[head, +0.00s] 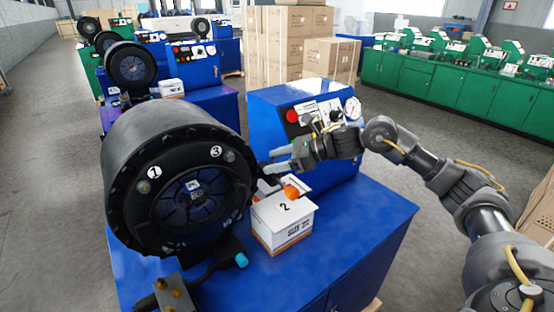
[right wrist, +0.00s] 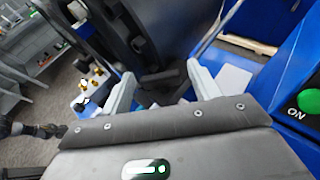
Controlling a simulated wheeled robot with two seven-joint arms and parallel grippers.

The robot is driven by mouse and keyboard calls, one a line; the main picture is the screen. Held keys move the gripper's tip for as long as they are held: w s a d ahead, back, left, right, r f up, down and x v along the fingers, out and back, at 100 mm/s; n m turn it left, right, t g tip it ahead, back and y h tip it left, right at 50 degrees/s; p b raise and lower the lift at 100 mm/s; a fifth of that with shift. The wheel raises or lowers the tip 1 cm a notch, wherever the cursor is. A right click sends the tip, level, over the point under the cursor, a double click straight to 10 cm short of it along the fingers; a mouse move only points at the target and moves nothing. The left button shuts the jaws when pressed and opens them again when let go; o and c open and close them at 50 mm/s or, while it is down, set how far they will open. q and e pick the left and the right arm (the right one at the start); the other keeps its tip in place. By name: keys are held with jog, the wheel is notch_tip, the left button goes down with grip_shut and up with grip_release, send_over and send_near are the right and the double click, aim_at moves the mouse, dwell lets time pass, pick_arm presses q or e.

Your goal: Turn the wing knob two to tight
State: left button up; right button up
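The black round crimper head (head: 180,180) stands on a blue bench, with marks 1 and 3 on its face. A mark 2 is on top of a white box (head: 284,232) beside it, with an orange piece (head: 291,191) at its back edge. I cannot make out a wing knob marked two. My right gripper (head: 272,160) is beside the crimper's right edge, above and behind the box. The right wrist view shows its two pale fingers (right wrist: 160,74) apart, with a dark bar-like part (right wrist: 163,84) beyond and between them; contact is unclear.
A blue control box (head: 305,120) with a red button and a gauge stands behind my right gripper. Brass fittings (head: 174,290) and a cyan-tipped part (head: 241,260) are at the bench front. The bench's right side is clear.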

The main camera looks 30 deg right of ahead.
jog(key=c, duration=0.8)
jog(key=shift+s+a+f+m+t+h+b, duration=0.1)
jog(key=shift+f+m+t+h+b, duration=0.1)
jog(key=shift+m+t+h+b, duration=0.7)
jog(key=shift+s+a+r+m+t+h+b, duration=0.1)
jog(key=shift+a+m+t+h+b, duration=0.05)
jog(key=shift+m+t+h+b, duration=0.4)
jog(key=shift+r+m+h, duration=0.1)
jog(key=shift+m+h, duration=0.25)
jog(key=shift+m, duration=0.1)
jog(key=shift+a+m+t+h, duration=0.1)
jog(key=shift+m+t+h, duration=0.25)
jog(key=shift+m+h, duration=0.05)
jog(key=shift+s+a+r+m+t+h+p, duration=0.15)
jog(key=shift+m+t+h+p, duration=0.25)
jog(key=shift+m+h, duration=0.4)
jog(key=shift+m+t+h+p, duration=0.3)
jog(key=shift+m+h+p, duration=0.7)
jog(key=shift+h+p, duration=0.1)
jog(key=shift+m+h+p, duration=0.3)
jog(key=shift+h+p, duration=0.05)
jog(key=shift+h, duration=0.15)
